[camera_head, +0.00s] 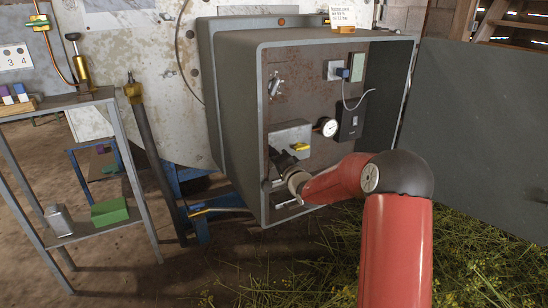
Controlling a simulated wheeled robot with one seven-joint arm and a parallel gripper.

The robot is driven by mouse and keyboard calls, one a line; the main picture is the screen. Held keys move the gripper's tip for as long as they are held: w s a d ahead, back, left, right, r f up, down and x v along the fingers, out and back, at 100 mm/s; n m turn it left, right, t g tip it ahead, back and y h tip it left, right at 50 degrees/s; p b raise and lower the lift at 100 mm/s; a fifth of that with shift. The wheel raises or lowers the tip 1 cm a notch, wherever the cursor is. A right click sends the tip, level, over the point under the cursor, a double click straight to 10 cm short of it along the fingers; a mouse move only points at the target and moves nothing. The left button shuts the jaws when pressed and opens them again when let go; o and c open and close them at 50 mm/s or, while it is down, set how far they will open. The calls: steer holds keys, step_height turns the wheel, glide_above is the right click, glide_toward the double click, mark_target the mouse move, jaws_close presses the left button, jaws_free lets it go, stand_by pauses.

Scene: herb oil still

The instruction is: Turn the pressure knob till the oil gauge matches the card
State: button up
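An open grey cabinet (232,110) holds a rusty brown back panel (300,95). A small round white gauge (327,127) is on the panel; its needle and marks are too small to read. A yellow handle-like part (300,147) sits at a grey block (290,135), left of the gauge; I cannot tell whether it is the pressure knob. A card (343,19) with small text stands on the cabinet's top edge. My red arm reaches into the cabinet from the lower right. My gripper (282,160) is just below the grey block; its fingers are too small and dark to make out.
The cabinet door (485,130) stands open at right. Inside are a blue-and-white plug with a cable (345,96) and a black box (350,122). A metal shelf (85,102) with a green box (109,211) stands left. Straw covers the floor lower right.

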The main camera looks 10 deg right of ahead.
steer(key=shift+o, duration=0.6)
steer(key=v, duration=0.7)
steer(key=shift+s+d, duration=0.15)
steer(key=shift+s, duration=0.25)
stand_by(0.8)
stand_by(0.3)
